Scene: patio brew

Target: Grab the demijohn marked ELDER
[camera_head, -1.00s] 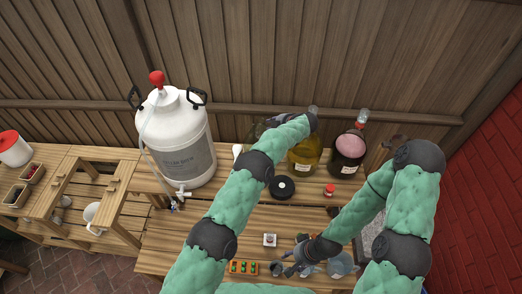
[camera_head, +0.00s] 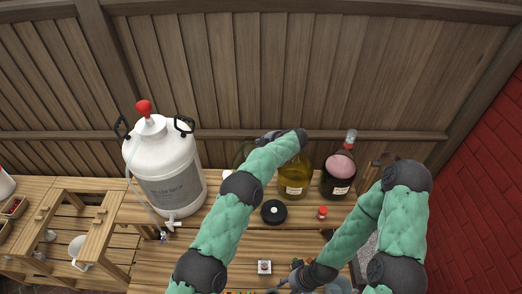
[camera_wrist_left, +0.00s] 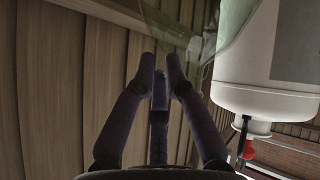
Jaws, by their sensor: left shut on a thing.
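My left gripper (camera_head: 266,137) is at the back of the bench, by the fence, mostly hidden behind its own forearm. It is shut on the top of a pale green glass demijohn (camera_head: 243,152), which is largely covered by the arm. In the left wrist view the dark fingers (camera_wrist_left: 163,65) meet at clear greenish glass (camera_wrist_left: 190,22). An amber demijohn (camera_head: 294,178) and a dark demijohn (camera_head: 338,182) with pink froth stand to the right. Their labels are too small to read, and the green one's label is hidden. My right gripper (camera_head: 296,276) is low at the bench front; its jaws are unclear.
A large white brewing vessel (camera_head: 166,172) with a tap stands left of the demijohn; it also shows in the left wrist view (camera_wrist_left: 268,85). A black round lid (camera_head: 273,212) and a small red-capped item (camera_head: 322,212) lie in front. The wooden fence (camera_head: 300,80) is close behind.

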